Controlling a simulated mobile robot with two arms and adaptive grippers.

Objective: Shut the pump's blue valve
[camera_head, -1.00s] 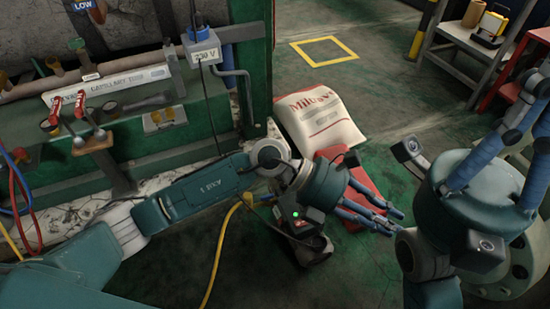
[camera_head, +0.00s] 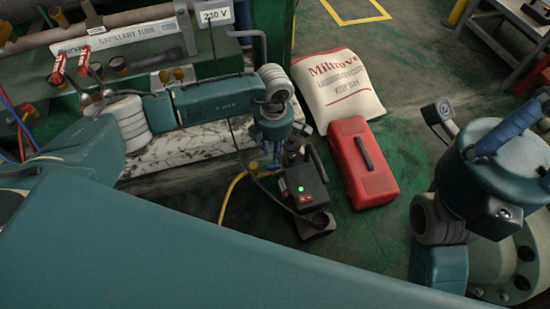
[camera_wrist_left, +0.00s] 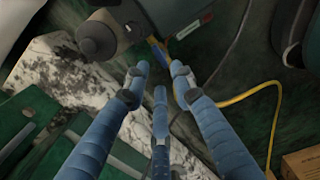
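The pump (camera_head: 305,190) is a dark box with a lit green light and a red switch, standing on the floor in the head view. A yellow hose (camera_head: 232,188) runs to its left side. My left gripper (camera_head: 274,158) points down just left of the pump's top. In the left wrist view its blue fingers (camera_wrist_left: 160,75) are apart with nothing between them. Just beyond the fingertips are the grey pump body (camera_wrist_left: 130,22) and a small blue part (camera_wrist_left: 162,48) beside the yellow hose, likely the blue valve. My right gripper (camera_head: 512,128) is partly seen at the right edge.
A red case (camera_head: 358,175) lies right of the pump, with a white sack (camera_head: 338,85) behind it. A cart (camera_head: 505,55) stands at the back right.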

